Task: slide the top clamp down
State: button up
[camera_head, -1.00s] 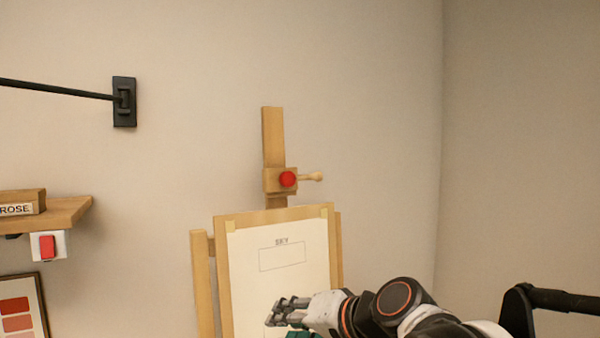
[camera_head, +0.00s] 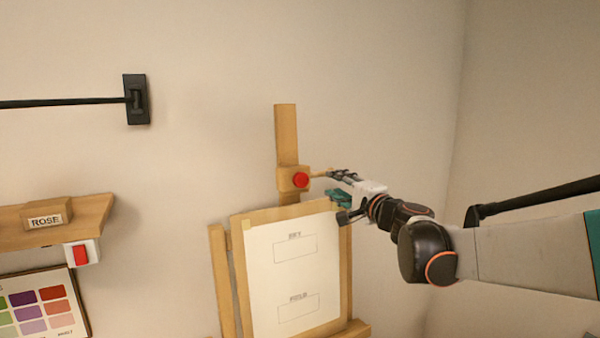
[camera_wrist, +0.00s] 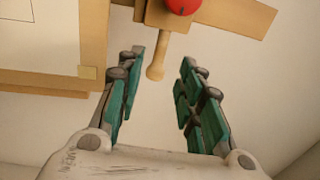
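The top clamp (camera_head: 288,178) is a wooden block with a red knob (camera_head: 301,180) on its front and a pale wooden handle (camera_head: 319,174) sticking out to the right. It sits on the easel's upright mast (camera_head: 286,135), just above the board. My gripper (camera_head: 343,186) is at the right of the clamp, by the handle's end. In the wrist view my gripper (camera_wrist: 152,88) is open, with green-padded fingers apart. The handle (camera_wrist: 157,62) points in between them, its knobbed end near the fingertips, touching neither finger. The red knob (camera_wrist: 183,4) is at the top edge.
The easel board (camera_head: 238,240) holds a white sheet (camera_head: 293,268) with outlined boxes, below the clamp. A shelf (camera_head: 85,220) with a ROSE block (camera_head: 48,216) and a red switch (camera_head: 80,255) are at the left. Bare wall surrounds the mast.

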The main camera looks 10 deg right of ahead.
aim_at(321, 175)
jog(key=p+x, duration=0.1)
jog(key=x, duration=0.8)
jog(key=shift+w+a, duration=0.15)
jog(key=shift+w, duration=0.25)
grip_shut()
